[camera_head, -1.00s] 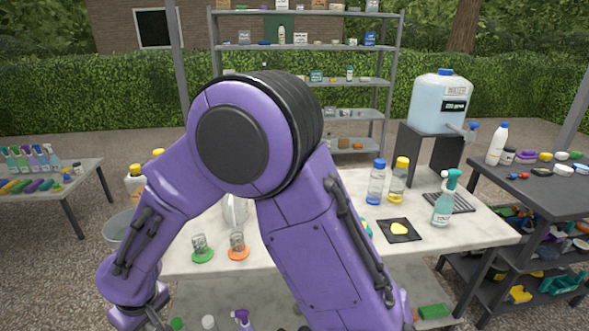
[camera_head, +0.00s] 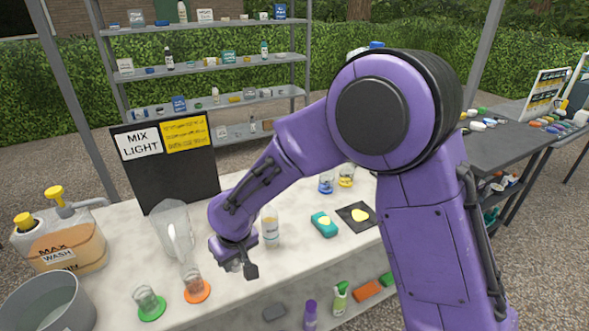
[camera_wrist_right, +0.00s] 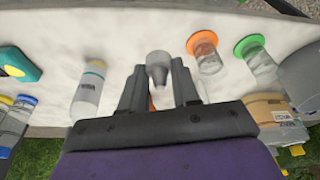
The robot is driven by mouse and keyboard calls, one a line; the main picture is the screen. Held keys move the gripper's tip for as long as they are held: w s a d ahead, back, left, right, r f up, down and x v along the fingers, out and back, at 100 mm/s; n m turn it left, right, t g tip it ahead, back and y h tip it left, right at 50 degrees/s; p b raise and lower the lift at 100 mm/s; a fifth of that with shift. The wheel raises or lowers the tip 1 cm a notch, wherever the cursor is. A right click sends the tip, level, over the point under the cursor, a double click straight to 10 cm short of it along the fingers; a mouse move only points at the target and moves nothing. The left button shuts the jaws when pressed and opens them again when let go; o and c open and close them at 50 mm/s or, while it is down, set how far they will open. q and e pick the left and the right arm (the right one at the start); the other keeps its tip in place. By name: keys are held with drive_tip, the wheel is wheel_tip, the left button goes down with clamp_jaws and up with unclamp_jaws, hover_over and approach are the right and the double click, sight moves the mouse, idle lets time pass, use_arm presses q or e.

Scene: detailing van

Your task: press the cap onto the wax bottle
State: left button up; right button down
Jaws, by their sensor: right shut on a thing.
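The wax bottle (camera_head: 270,228) stands upright on the pale table, just right of my right gripper in the head view. My right gripper (camera_wrist_right: 158,75) is shut on a grey, tapered cap (camera_wrist_right: 158,62), held between the fingertips and apart from the bottle. In the head view the right gripper (camera_head: 243,267) is above the table; the cap is hard to make out there. My left gripper is in neither view now.
A clear pitcher (camera_head: 174,228) and jars on an orange disc (camera_head: 197,291) and a green disc (camera_head: 151,305) stand left of the gripper. A teal sponge (camera_head: 323,224) and black mat (camera_head: 358,215) lie to the right. A wash jug (camera_head: 62,240) and bucket (camera_head: 47,305) stand far left.

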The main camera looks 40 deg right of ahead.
drive_tip(key=w+d+r+m+p, duration=0.1)
drive_tip(key=w+d+r+p, duration=0.7)
drive_tip(key=r+p, duration=0.15)
drive_tip(key=w+d+m+p, duration=0.15)
drive_tip(key=d+p, duration=0.25)
drive_tip(key=d, duration=0.6)
drive_tip(key=shift+h, duration=0.3)
drive_tip(key=b+x, duration=0.3)
drive_tip(key=a+b+x, duration=0.1)
drive_tip(key=x, duration=0.1)
drive_tip(key=shift+s+f+b, duration=0.25)
drive_tip(key=shift+b, duration=0.15)
drive_tip(key=shift+f, duration=0.7)
drive_tip(key=shift+a+f+b, duration=0.1)
drive_tip(key=shift+f+b, duration=0.15)
drive_tip(key=shift+b, duration=0.05)
drive_tip(key=shift+s+r+p, duration=0.1)
drive_tip(key=shift+p, duration=0.6)
